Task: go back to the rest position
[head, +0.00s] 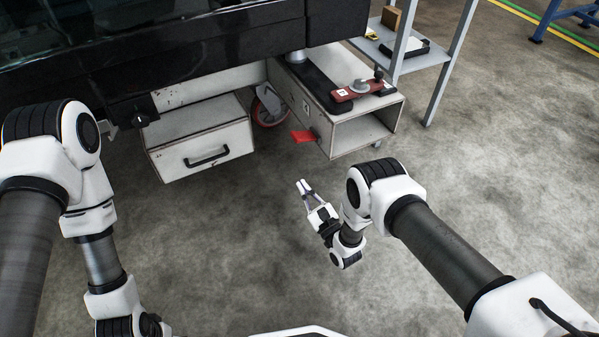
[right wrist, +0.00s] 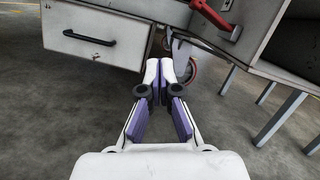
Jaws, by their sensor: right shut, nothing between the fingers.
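My right gripper (head: 304,187) is shut and empty, held over the bare floor in front of the trolley. In the right wrist view its fingertips (right wrist: 165,72) meet, with nothing between them. My left arm comes in at the left of the head view, and its gripper is not clearly in view. The trolley has a grey drawer (head: 201,142) with a black handle, which looks closed, and an open box (head: 362,128) to its right. A red lever (head: 303,136) sticks out at the box's left side. It also shows in the right wrist view (right wrist: 216,18).
A caster wheel (head: 268,106) stands between drawer and box. A red-brown part (head: 359,91) lies on the box. A grey shelf stand (head: 447,62) rises at the back right. The concrete floor (head: 240,250) between my arms is clear.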

